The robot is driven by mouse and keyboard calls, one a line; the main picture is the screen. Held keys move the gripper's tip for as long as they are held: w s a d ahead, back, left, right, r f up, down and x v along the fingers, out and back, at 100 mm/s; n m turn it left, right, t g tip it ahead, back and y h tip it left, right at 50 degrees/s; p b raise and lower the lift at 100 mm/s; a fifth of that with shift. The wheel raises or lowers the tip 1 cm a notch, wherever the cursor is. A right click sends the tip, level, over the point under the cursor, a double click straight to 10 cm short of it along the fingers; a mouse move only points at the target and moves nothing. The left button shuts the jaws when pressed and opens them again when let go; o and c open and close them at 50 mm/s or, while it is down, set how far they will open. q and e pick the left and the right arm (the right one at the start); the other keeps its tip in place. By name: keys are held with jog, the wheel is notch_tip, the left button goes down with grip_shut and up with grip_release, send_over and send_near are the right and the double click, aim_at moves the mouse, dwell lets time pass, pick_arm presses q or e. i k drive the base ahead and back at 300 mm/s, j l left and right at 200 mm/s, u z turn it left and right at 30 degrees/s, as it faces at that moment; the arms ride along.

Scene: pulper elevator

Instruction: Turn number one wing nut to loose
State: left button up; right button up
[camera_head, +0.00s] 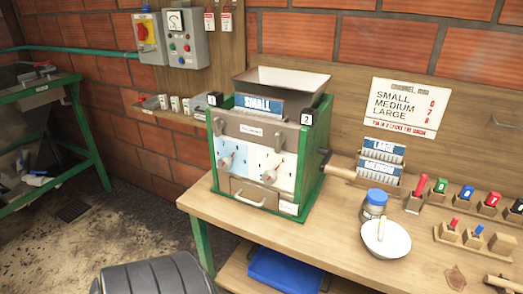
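The pulper (312,175) is a green-framed machine with a metal hopper (282,80) on top, standing on the wooden bench. A label "1" (212,99) sits at its upper left corner and a label "2" (306,119) at its upper right. A small grey upright part (221,126) below label 1 may be the number one wing nut; it is too small to tell how tight it is. A similar grey part (304,141) is below label 2. Two dials (227,161) (269,175) are on the front plate. Neither of my grippers is in view.
A "SMALL" sign (258,104) is on the pulper. To its right are "LARGE" and "MEDIUM" plates (383,150), a blue-lidded jar (374,205), a white bowl (386,239) and several coloured items in wooden blocks. A control box (186,38) hangs on the wall. The front left bench top is clear.

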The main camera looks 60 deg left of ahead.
aim_at(219, 124)
jog(key=u, duration=2.15)
